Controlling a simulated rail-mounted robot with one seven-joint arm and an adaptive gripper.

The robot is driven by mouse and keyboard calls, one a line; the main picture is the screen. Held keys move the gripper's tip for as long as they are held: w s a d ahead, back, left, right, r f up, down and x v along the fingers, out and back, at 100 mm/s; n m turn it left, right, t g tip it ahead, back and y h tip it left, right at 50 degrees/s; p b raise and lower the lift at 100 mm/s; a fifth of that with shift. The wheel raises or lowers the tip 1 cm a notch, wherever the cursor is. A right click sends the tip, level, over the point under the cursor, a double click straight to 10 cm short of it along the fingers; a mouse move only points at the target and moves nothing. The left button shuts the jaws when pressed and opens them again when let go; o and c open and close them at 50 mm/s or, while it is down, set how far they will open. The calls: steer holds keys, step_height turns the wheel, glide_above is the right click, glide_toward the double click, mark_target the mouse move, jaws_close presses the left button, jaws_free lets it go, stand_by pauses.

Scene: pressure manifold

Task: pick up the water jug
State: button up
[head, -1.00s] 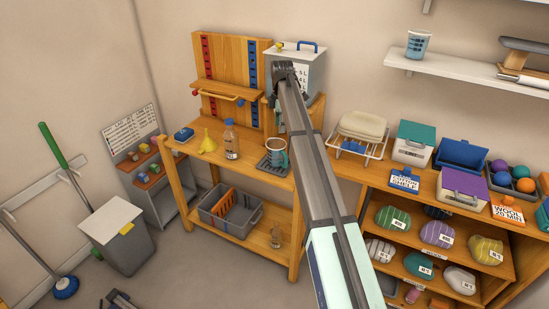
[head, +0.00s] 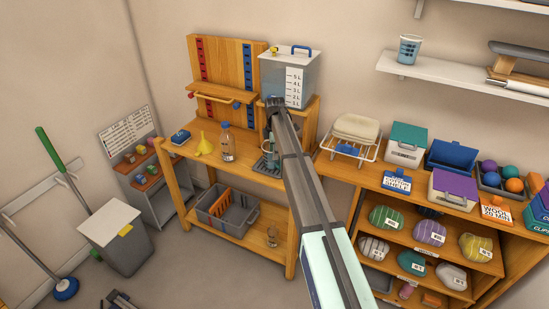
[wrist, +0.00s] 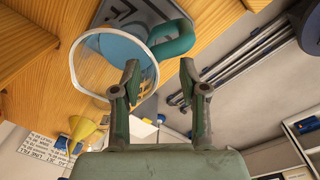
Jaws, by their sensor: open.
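The water jug (wrist: 115,62) is a clear vessel with bluish water and a teal handle (wrist: 176,42). It stands upright on a dark tray (head: 262,166) on the wooden bench, and in the head view it (head: 271,157) is partly hidden behind my arm. My gripper (wrist: 160,72) is open and empty in the wrist view. Its fingertips are near the jug's rim and handle, with the handle just beyond them in the picture. I cannot tell whether the left finger touches the jug. In the head view the fingertips are hidden by the arm.
A graduated tank (head: 291,75) stands right behind the jug. A bottle (head: 226,142) and a yellow funnel (head: 204,144) stand to its left. A pegboard (head: 222,75) rises behind.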

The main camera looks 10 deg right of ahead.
steer(key=shift+w+f, duration=0.1)
steer(key=shift+f, duration=0.85)
steer(key=c, duration=0.8)
jaws_close()
steer(key=shift+r, duration=0.1)
